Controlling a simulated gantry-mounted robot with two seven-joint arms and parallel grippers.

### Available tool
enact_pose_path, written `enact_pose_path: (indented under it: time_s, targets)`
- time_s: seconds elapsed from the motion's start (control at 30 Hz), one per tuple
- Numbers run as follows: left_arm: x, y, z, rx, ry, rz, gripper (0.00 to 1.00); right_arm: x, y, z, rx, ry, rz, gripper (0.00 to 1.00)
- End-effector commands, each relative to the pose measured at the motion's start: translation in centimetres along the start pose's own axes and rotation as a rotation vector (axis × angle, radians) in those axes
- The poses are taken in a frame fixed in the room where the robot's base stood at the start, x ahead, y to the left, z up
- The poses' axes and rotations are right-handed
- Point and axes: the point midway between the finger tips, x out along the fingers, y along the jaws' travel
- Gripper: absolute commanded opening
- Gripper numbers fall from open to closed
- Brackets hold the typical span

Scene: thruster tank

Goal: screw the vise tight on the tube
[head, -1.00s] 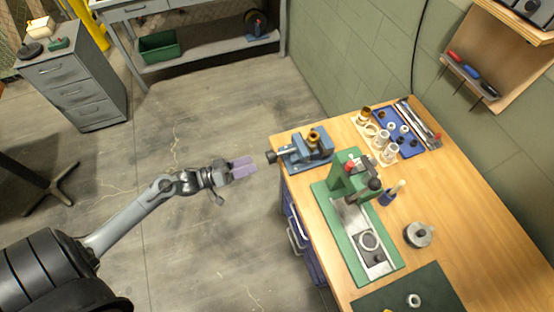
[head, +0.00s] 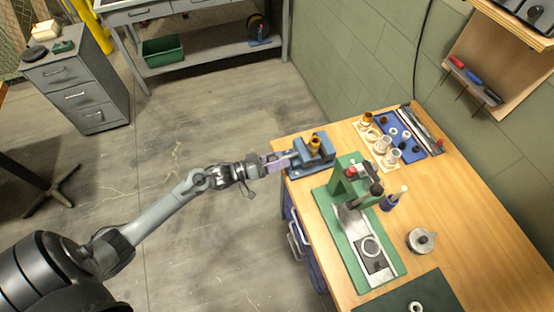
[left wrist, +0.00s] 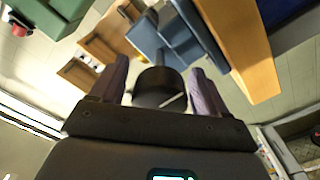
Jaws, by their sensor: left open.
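The blue vise (head: 322,158) is at the far left corner of the wooden workbench. The brass-coloured tube (head: 314,143) stands upright between its jaws. My left gripper (head: 284,162) is at the vise's screw end, just off the bench edge. In the left wrist view its two purple fingers are open, one on each side of the dark round screw knob (left wrist: 158,87). Gaps show between the knob and the fingers. The blue vise body (left wrist: 170,38) lies beyond the knob. My right gripper is not seen.
A green press (head: 350,185) stands near the vise. A blue tray of small parts (head: 408,147) lies behind it, and a dark green mat (head: 440,290) lies at the front. The floor left of the bench is clear around my arm.

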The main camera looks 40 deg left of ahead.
Motion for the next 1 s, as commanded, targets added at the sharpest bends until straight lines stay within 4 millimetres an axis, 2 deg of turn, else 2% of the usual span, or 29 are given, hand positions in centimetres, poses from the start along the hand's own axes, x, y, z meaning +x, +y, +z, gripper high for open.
enact_pose_path:
  time_s: [0.17,0.5,0.53,1.0]
  targets:
    - [-0.01,0.0,0.03,-0.001,0.0,0.0,0.74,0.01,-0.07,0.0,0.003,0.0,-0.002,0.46]
    - [-0.03,0.0,0.04,-0.001,0.0,0.0,0.22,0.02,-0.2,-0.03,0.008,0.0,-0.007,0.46]
    - [-0.04,0.0,0.04,-0.001,0.0,0.0,0.2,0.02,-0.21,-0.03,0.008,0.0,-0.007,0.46]
    - [-0.05,0.0,0.08,0.049,-0.001,0.0,0.19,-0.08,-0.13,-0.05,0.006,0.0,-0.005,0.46]
